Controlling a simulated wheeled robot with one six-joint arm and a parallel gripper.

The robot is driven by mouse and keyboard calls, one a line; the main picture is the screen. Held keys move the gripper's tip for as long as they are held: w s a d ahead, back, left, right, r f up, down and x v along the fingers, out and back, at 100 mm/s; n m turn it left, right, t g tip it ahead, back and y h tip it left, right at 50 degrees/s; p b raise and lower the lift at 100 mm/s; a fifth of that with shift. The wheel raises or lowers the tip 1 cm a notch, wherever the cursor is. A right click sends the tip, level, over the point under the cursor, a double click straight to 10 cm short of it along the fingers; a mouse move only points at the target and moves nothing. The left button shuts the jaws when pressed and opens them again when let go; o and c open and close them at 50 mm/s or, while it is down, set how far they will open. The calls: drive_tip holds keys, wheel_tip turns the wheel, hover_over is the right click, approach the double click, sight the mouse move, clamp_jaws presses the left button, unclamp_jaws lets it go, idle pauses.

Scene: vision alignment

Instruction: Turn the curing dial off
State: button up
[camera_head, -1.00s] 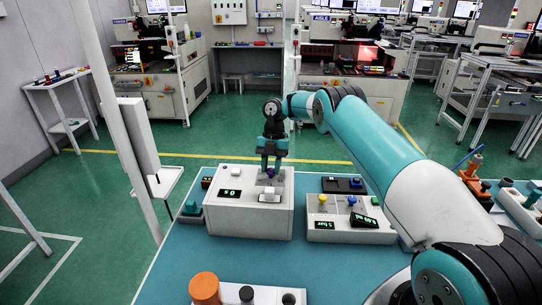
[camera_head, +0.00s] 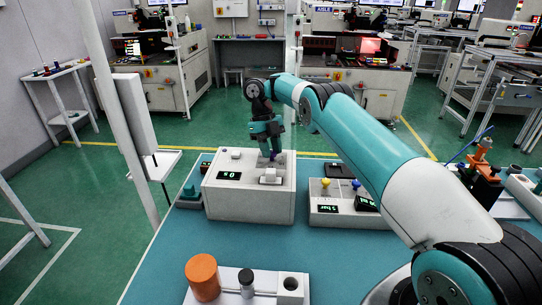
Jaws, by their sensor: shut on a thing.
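The white control box (camera_head: 222,201) stands at the back of the teal table and has a small green-lit display (camera_head: 229,175) that seems to read 0 with another small character. My gripper (camera_head: 272,154) is at the box's upper right, its body leaning with the fingers down and to the right. It is shut on a small purple dial (camera_head: 273,156), mostly hidden by the fingers. A small knob (camera_head: 236,153) is at the box's back.
A second white box (camera_head: 322,209) with a yellow knob (camera_head: 326,183), a blue knob (camera_head: 356,184) and displays stands to the right, partly behind my arm. An orange cylinder (camera_head: 203,277) and a white holder (camera_head: 262,297) are at the front. The table between is clear.

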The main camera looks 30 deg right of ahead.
drive_tip(key=shift+r+n+h+b, duration=0.1)
drive_tip(key=shift+n+h+b, duration=0.25)
drive_tip(key=shift+n, duration=0.25)
drive_tip(key=o, duration=0.9)
